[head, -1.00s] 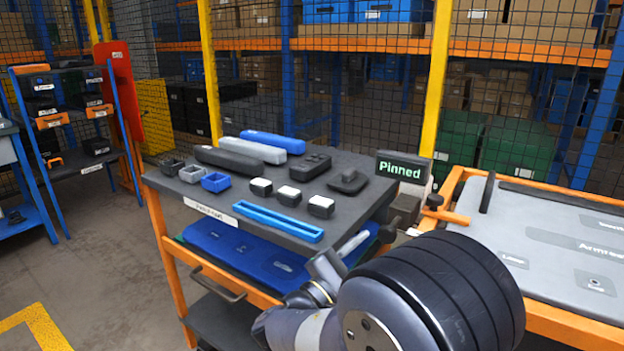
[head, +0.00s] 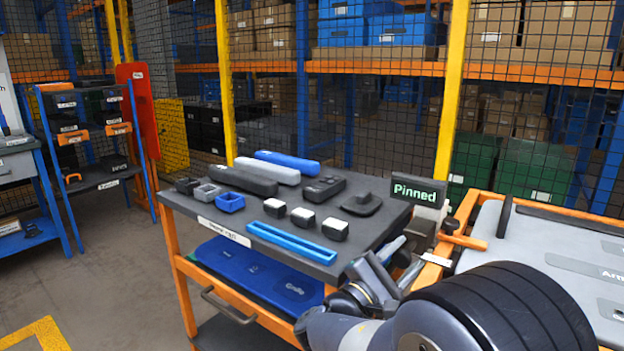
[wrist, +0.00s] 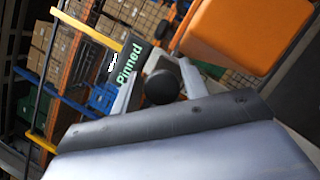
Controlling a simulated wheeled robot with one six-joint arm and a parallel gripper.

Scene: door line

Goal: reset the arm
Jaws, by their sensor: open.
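My arm reaches in from the bottom right of the head view. My gripper (head: 403,262) is open beside the right edge of the dark cart top, close to the grey post under the "Pinned" sign (head: 419,190). In the wrist view its two pale fingers stand apart, with a dark round knob (wrist: 162,87) showing between them and the sign (wrist: 130,64) behind. Nothing is clearly held. I cannot tell whether the fingers touch the knob or post.
The orange-framed cart top (head: 365,235) carries dark blocks, small bins, white-topped cubes and a blue tray (head: 292,243). A grey-topped orange cart (head: 540,250) stands to the right. A mesh fence (head: 350,110) closes the back. Clear floor (head: 110,290) lies left.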

